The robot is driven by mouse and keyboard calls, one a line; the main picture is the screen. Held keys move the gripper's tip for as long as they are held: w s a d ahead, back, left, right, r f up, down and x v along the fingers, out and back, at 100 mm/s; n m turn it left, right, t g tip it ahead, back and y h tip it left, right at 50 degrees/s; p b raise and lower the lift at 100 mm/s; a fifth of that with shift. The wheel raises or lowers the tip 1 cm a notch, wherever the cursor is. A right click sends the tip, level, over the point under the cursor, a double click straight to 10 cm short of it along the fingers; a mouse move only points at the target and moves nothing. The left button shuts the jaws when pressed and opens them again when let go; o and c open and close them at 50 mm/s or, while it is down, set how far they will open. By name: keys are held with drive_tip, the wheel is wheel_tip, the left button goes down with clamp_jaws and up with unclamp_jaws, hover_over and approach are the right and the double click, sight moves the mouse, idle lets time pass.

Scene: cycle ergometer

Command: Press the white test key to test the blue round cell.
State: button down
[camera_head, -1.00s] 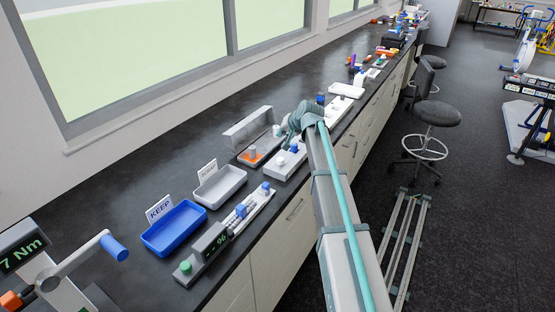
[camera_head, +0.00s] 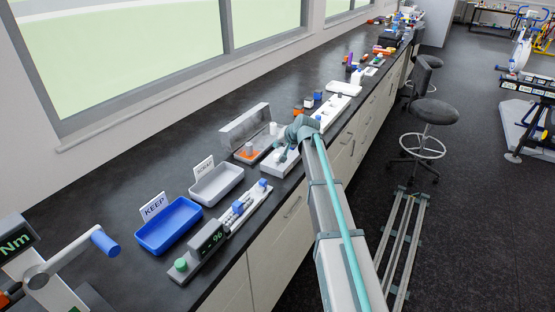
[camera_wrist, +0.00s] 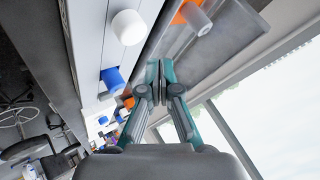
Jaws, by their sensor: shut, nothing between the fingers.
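My gripper (camera_wrist: 153,86) is shut and empty, pointing to the right of the blue cell in the picture, apart from both. In the head view my gripper (camera_head: 284,154) hangs over the white block (camera_head: 277,168), partly hiding the key and the cell. I cannot tell its height above the block.
An open grey case (camera_head: 236,131) with an orange-based part (camera_head: 246,154) lies behind the block. The grey SCRAP tray (camera_head: 213,192), blue KEEP tray (camera_head: 157,244) and a device with a green knob (camera_head: 181,265) stand nearer. More items line the bench farther off.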

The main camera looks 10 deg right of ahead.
drive_tip(key=shift+f+b, duration=0.3)
drive_tip(key=shift+f, duration=0.6)
idle(0.8)
drive_tip(key=shift+f+b, duration=0.35)
drive_tip(key=shift+f, duration=0.1)
drive_tip(key=shift+f+b, duration=0.3)
drive_tip(key=shift+f, duration=0.2)
idle(0.7)
drive_tip(key=shift+r, duration=0.15)
drive_tip(key=shift+r+p, duration=0.35)
drive_tip(key=shift+r, duration=0.45)
drive_tip(key=shift+r, duration=0.1)
drive_tip(key=shift+r+p, duration=1.1)
drive_tip(key=shift+r, duration=1.3)
